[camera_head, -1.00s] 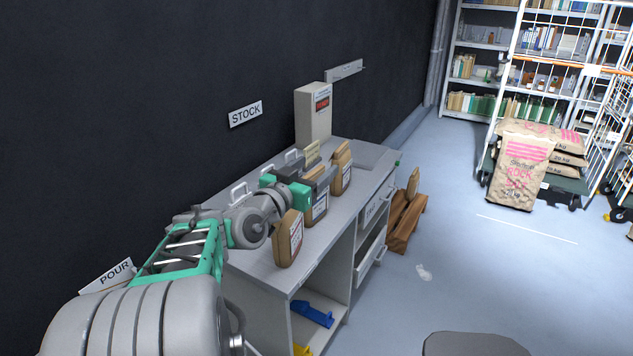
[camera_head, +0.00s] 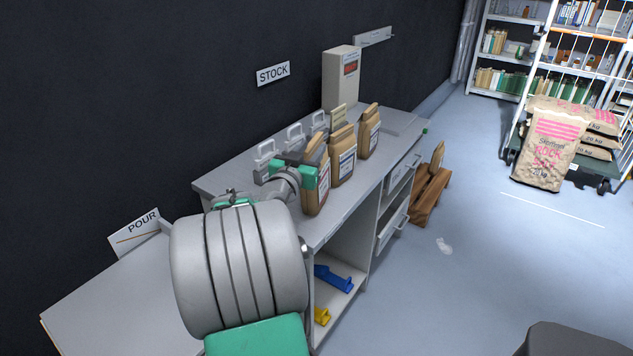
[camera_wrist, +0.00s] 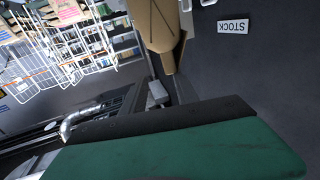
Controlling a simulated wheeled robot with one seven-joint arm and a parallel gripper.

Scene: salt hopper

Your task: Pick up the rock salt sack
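A large paper sack printed "ROCK" in pink (camera_head: 548,148) leans upright against a wheeled cage cart at the right of the head view. Three small brown paper bags with labels stand in a row on the counter: the near bag (camera_head: 316,180), the middle bag (camera_head: 342,155) and the far bag (camera_head: 369,131). Their print is too small to read. My gripper (camera_head: 308,176), with green parts, is beside the near bag, far from the large sack. Its fingertips are mostly hidden by that bag. The wrist view shows a brown bag (camera_wrist: 160,25) beyond a green and black gripper part.
The grey counter (camera_head: 240,180) holds several pale-handled items (camera_head: 265,155) behind the bags and a box with a red display (camera_head: 342,80). Blue (camera_head: 333,278) and yellow items lie on the shelf below. A wooden stand (camera_head: 430,195) is beyond. The floor right of the counter is mostly clear.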

